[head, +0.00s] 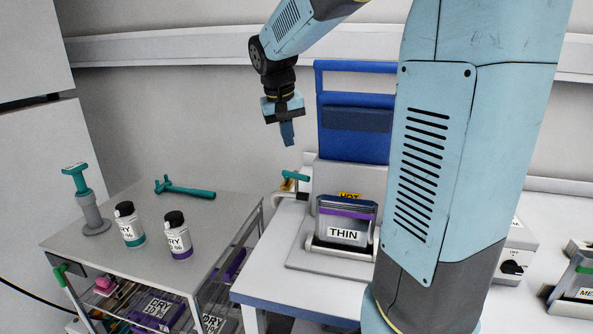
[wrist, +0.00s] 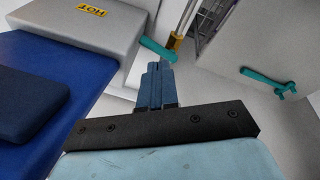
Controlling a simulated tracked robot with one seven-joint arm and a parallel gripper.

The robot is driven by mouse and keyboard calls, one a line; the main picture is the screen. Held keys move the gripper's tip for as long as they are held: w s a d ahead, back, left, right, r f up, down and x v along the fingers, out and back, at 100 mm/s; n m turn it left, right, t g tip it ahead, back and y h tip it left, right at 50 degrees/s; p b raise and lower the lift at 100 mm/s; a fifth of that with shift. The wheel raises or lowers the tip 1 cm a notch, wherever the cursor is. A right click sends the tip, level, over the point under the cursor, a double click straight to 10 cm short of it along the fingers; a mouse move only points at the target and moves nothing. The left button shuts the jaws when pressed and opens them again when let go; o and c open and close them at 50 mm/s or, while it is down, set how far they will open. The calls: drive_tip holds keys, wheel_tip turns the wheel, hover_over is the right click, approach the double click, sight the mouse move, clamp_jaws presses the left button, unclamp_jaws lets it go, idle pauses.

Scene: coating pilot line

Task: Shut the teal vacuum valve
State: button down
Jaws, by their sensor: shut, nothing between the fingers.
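A small teal lever (head: 295,176) on a brass valve body (head: 287,185) sits at the left side of the pale unit marked HOT. The lever lies roughly level and points right, towards the unit. In the wrist view the teal lever (wrist: 157,50) shows just beyond my fingertips, with the brass part (wrist: 175,42) at its right end. My gripper (head: 287,136) is shut and empty, pointing down above the lever and apart from it in the head view. Its closed blue fingers (wrist: 158,70) fill the middle of the wrist view. How the lever lies against its pipe is unclear.
A blue raised lid (head: 355,120) stands behind the HOT unit (head: 348,187). A THIN cassette (head: 345,222) stands in front. The grey cart (head: 140,225) at left holds a teal T-shaped tool (head: 185,189), two bottles and a teal-topped stand (head: 87,200).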

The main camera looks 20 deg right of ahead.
drive_tip(key=s+a+m, duration=0.1)
drive_tip(key=m, duration=0.8)
approach(296, 176)
drive_tip(key=s+a+f, duration=0.2)
drive_tip(key=s+f, duration=0.1)
drive_tip(key=f, duration=0.2)
drive_tip(key=d, duration=0.1)
drive_tip(key=w+d+f, duration=0.1)
drive_tip(key=w+d, duration=0.1)
drive_tip(key=shift+w+d+f, duration=0.15)
drive_tip(key=shift+d+f, duration=0.05)
drive_tip(key=shift+f, duration=0.15)
